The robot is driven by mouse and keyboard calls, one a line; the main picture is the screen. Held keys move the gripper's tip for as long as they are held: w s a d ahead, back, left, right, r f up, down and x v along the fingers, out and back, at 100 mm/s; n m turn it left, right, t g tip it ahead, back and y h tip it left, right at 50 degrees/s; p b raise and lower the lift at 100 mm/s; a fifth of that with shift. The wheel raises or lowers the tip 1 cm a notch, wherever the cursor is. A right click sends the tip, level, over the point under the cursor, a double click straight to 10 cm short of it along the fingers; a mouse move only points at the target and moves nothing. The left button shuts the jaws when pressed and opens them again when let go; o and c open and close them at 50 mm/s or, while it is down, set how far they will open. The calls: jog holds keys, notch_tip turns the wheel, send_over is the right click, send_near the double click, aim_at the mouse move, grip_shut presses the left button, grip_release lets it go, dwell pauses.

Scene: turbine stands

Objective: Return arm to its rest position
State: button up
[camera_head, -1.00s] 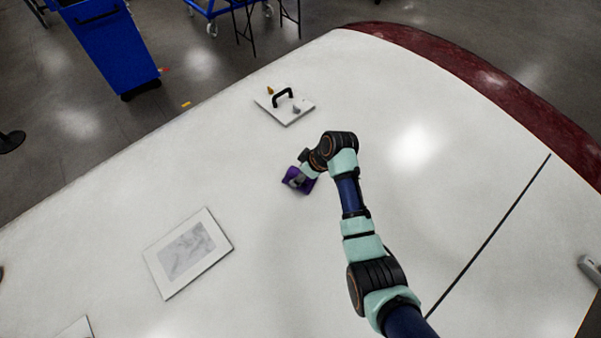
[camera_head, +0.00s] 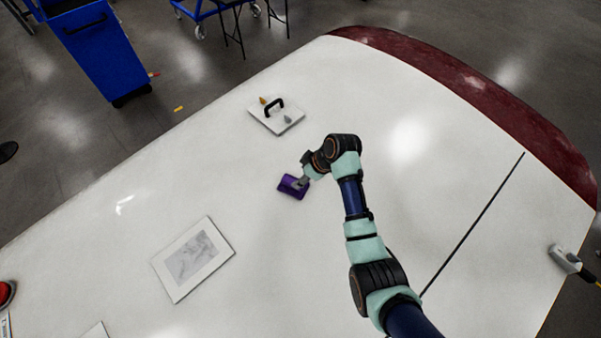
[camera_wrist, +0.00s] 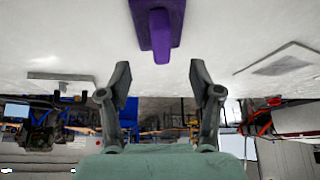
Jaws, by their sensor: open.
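My arm reaches from the lower right over the white surface (camera_head: 400,195) in the head view. My gripper (camera_head: 303,182) is at its end, beside a purple object (camera_head: 288,188) that lies on the surface; the overlap hides the exact gap there. In the wrist view my gripper (camera_wrist: 160,76) has its two fingers spread wide with nothing between them. The purple object (camera_wrist: 160,30), with a raised handle-like bar, is just past the fingertips and apart from them.
A white plate with a black handle (camera_head: 277,118) lies behind the gripper. A framed grey panel (camera_head: 193,258) lies to the left. A dark line (camera_head: 472,220) crosses the surface at right. A small grey device (camera_head: 565,258) is at the right edge. Open surface surrounds the arm.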

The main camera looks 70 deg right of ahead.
dwell(0.5)
jog(key=w+a+r+t, duration=0.1)
jog(key=w+a+r, duration=0.25)
jog(key=a, duration=0.35)
jog(key=w+a+r+n+t+h, duration=0.1)
jog(key=w+a+r, duration=0.2)
jog(key=w+a, duration=0.35)
jog(key=w+a+r+t, duration=0.1)
jog(key=w+a+r, duration=0.2)
jog(key=a, duration=0.5)
jog(key=s+a+r+t, duration=0.1)
jog(key=a+r, duration=0.3)
jog(key=a, duration=0.3)
jog(key=s+a+r+t+y, duration=0.1)
jog(key=a+r, duration=0.3)
jog(key=a, duration=0.4)
jog(key=s+a+r+t, duration=0.2)
jog(key=a+r, duration=0.3)
jog(key=a, duration=0.3)
jog(key=shift+s+y, duration=0.3)
jog(key=shift+s, duration=0.3)
